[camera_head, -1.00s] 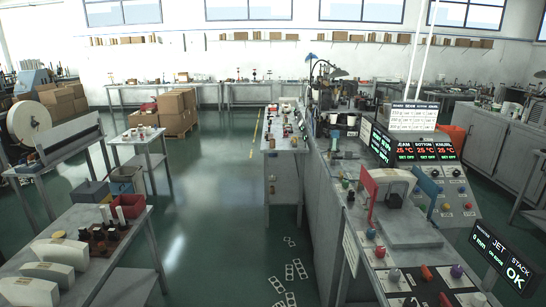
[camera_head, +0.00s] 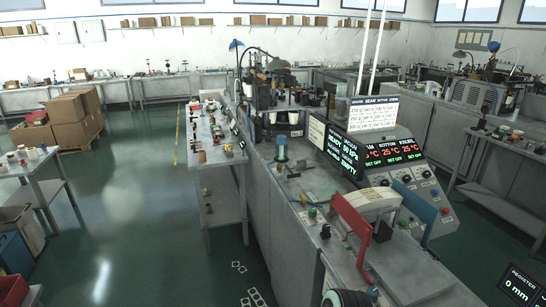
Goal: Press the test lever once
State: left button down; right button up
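I cannot tell for sure which part is the test lever. A teal upright handle (camera_head: 281,148) stands on the bench left of a black display (camera_head: 338,158) that reads EMPTY in green. Nearer on the same bench are a red flat bar (camera_head: 352,222) and a blue flat bar (camera_head: 419,212), both tilted, on either side of a pale rounded block (camera_head: 372,203). No gripper shows clearly. A dark ringed round shape is cut off at the bottom edge, and I cannot tell what it is.
A control panel (camera_head: 403,180) with red 25 °C readouts and knobs stands behind the bars. A narrow side table (camera_head: 215,165) with small parts stands left of the bench. Green floor (camera_head: 130,220) is open further left. Cardboard boxes (camera_head: 75,120) stand at the left.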

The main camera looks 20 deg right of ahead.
aim_at(292, 176)
jog(key=i, duration=3.05)
jog(key=z, duration=3.6)
